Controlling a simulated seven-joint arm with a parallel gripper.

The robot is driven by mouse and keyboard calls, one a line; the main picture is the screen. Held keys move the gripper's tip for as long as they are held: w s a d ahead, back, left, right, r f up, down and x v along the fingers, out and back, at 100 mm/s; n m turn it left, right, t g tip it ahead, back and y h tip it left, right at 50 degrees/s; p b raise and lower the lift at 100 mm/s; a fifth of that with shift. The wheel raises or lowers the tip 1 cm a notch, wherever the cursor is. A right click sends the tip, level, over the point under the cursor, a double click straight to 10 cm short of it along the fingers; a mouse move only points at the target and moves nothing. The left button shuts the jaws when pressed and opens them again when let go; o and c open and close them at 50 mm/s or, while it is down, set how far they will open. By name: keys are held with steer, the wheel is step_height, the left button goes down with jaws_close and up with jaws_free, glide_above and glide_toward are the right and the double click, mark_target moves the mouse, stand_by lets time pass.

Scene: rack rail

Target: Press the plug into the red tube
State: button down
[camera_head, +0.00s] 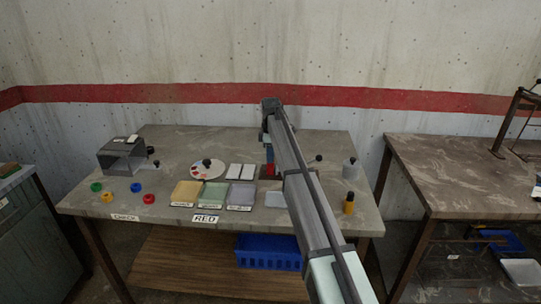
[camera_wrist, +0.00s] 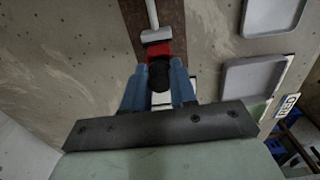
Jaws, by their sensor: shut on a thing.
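My gripper (camera_wrist: 159,70) has its blue fingers closed around a round black plug (camera_wrist: 160,78) in the wrist view. Just beyond the plug is the red tube (camera_wrist: 158,49), in line with it. From this angle I cannot tell whether the plug touches the tube or sits in its mouth. In the head view my arm hides most of this spot; only a small bit of red shows at the rail beside my arm.
The tube lies by a grey clamp (camera_wrist: 156,36) on a brown strip (camera_wrist: 168,18). Grey trays (camera_wrist: 252,78) lie to the right. In the head view, a RED label (camera_head: 205,219), coloured pads, rings and a grey box (camera_head: 122,155) occupy the table's left side.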

steer(key=shift+c, duration=1.7)
jaws_free()
steer(key=shift+r, duration=0.15)
steer(key=shift+r, duration=3.4)
jaws_close()
steer(key=shift+f, duration=2.45)
steer(key=shift+r, duration=0.2)
